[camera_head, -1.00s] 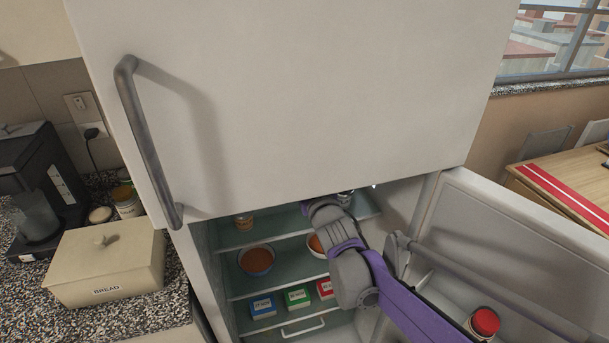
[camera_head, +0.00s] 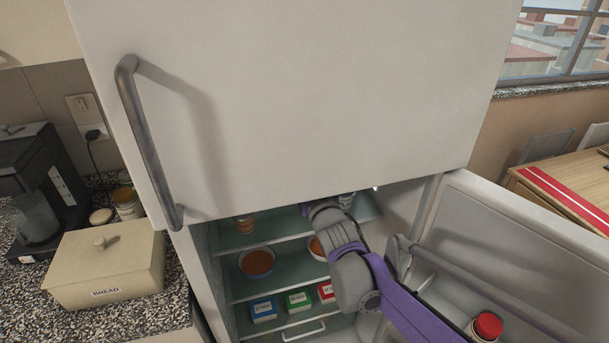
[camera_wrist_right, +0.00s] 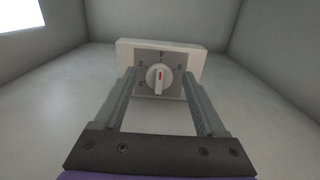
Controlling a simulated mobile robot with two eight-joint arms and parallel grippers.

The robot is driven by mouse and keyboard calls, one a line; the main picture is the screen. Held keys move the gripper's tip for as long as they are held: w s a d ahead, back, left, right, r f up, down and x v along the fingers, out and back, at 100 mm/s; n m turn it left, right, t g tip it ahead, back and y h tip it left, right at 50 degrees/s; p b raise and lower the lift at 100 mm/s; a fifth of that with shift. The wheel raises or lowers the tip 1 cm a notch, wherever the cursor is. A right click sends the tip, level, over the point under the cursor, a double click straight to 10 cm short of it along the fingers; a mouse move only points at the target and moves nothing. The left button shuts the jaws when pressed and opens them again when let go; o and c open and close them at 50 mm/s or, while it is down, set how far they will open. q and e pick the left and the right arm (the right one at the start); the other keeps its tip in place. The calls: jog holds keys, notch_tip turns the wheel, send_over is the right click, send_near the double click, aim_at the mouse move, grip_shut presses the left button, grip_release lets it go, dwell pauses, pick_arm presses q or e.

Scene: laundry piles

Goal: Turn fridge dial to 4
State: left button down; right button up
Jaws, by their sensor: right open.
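The fridge dial (camera_wrist_right: 159,78) is a round white knob on a grey plate in a white housing, in the right wrist view. My right gripper (camera_wrist_right: 160,74) is open, with one finger on each side of the dial and nothing held. I cannot tell how close the fingertips are to the knob. In the head view my right arm reaches into the open fridge (camera_head: 203,255), and its gripper is hidden behind the upper door. My left gripper is not in view.
The closed upper door (camera_head: 300,100) hangs over the opening. The open lower door (camera_head: 490,235) stands right of my arm, with a red-capped jar (camera_head: 487,327). Shelves hold bowls (camera_head: 257,262) and small boxes (camera_head: 298,301). A bread box (camera_head: 105,265) sits on the left counter.

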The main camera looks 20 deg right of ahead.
jog(key=s, duration=1)
jog(key=shift+s+d, duration=0.2)
jog(key=shift+s, duration=0.2)
jog(key=s+f+g+p, duration=0.1)
jog(key=s+f+g, duration=1.1)
jog(key=s+f, duration=0.8)
jog(key=s, duration=0.4)
jog(key=shift+s+g+h, duration=0.15)
jog(key=shift+g+h, duration=0.15)
